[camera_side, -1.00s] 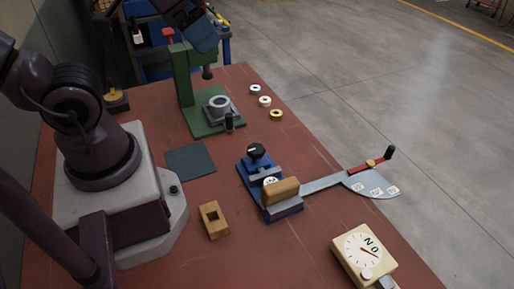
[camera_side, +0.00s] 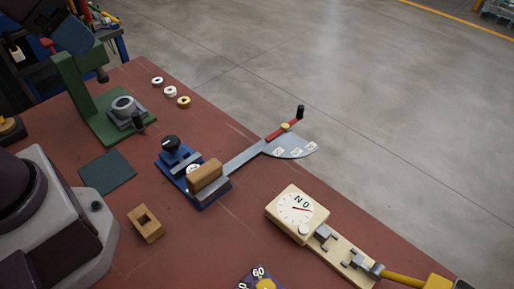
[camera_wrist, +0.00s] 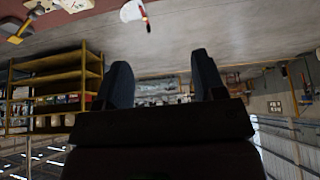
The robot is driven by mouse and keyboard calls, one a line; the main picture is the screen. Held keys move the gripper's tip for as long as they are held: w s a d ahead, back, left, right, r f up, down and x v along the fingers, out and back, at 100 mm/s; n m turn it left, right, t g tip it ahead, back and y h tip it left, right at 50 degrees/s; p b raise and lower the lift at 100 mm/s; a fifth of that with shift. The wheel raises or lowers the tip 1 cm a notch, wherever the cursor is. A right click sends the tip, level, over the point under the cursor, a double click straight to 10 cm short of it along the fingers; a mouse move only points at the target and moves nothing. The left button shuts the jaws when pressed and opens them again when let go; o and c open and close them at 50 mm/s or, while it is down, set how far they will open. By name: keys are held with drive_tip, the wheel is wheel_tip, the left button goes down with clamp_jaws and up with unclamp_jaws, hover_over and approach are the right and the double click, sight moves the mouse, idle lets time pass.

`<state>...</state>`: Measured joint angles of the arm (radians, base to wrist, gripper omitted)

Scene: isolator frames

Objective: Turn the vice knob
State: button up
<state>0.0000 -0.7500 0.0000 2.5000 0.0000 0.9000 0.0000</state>
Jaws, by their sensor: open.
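A blue vice (camera_side: 211,201) sits on the red-brown bench in the side view, with a wooden block (camera_side: 205,176) at its front jaw. Its black round knob (camera_side: 170,143) stands at the far end, with nothing touching it. My gripper shows in the wrist view (camera_wrist: 162,72) as two dark fingers spread apart with nothing between them. In the side view, a dark blue part at the upper left edge, above the green press, seems to be my arm's end; its fingers are not clear there. The vice is not distinguishable in the wrist view.
A grey plate with a red lever (camera_side: 285,129) extends right of the vice. A green press (camera_side: 85,100) stands behind left. A dial box (camera_side: 297,212), a wooden block with a square hole (camera_side: 146,224) and a dark mat (camera_side: 107,172) lie around.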

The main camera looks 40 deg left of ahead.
idle(0.4)
drive_tip(key=shift+o, duration=0.8)
drive_tip(key=n+g, duration=0.6)
drive_tip(key=n, duration=1.2)
hover_over(170, 141)
wheel_tip(170, 141, down, 17)
wheel_tip(170, 141, down, 13)
drive_tip(key=shift+a+r, duration=0.1)
drive_tip(key=c, duration=0.9)
